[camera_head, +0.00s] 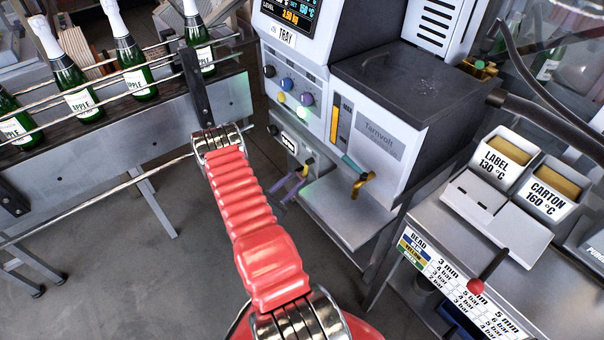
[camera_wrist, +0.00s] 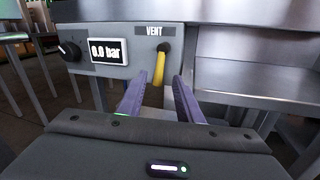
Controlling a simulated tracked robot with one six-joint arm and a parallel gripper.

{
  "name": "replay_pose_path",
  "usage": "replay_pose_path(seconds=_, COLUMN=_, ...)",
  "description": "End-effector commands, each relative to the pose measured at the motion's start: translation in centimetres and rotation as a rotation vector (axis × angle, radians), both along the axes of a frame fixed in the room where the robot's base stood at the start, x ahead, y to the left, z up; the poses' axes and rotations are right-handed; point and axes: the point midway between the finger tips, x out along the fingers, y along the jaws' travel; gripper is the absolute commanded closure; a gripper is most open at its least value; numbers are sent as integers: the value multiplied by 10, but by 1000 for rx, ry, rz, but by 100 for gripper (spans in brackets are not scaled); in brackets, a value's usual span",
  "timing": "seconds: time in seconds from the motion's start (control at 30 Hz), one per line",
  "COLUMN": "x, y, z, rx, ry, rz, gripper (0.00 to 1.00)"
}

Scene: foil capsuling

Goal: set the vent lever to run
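The vent lever (camera_wrist: 159,68) is a yellow bar on a dark pivot below a white VENT label (camera_wrist: 154,31) in the wrist view. It hangs almost straight down from the grey panel. My gripper (camera_wrist: 156,84) has two purple fingers, open, one on each side of the lever in the picture. A gap shows between the lever and each finger; I cannot tell how deep the lever sits between them. In the head view my gripper (camera_head: 293,188) is small, below the machine's front panel, with the yellow lever (camera_head: 308,161) close by its tips.
A pressure display (camera_wrist: 109,51) reads 0.0 bar, with a black knob (camera_wrist: 69,50) left of it. A teal-handled brass valve (camera_head: 359,178) is right of my gripper. A steel shelf (camera_head: 345,215) juts out below. Bottles (camera_head: 138,72) stand on a conveyor at left.

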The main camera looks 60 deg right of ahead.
Motion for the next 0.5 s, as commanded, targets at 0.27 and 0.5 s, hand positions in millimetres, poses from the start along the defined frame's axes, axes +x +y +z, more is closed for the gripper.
replay_pose_path(seconds=0.27, x=-11, y=-42, z=0, rx=-2, ry=-1, rz=-3, gripper=67)
replay_pose_path(seconds=0.5, x=-14, y=-60, z=0, rx=-1, ry=0, rz=-1, gripper=67)
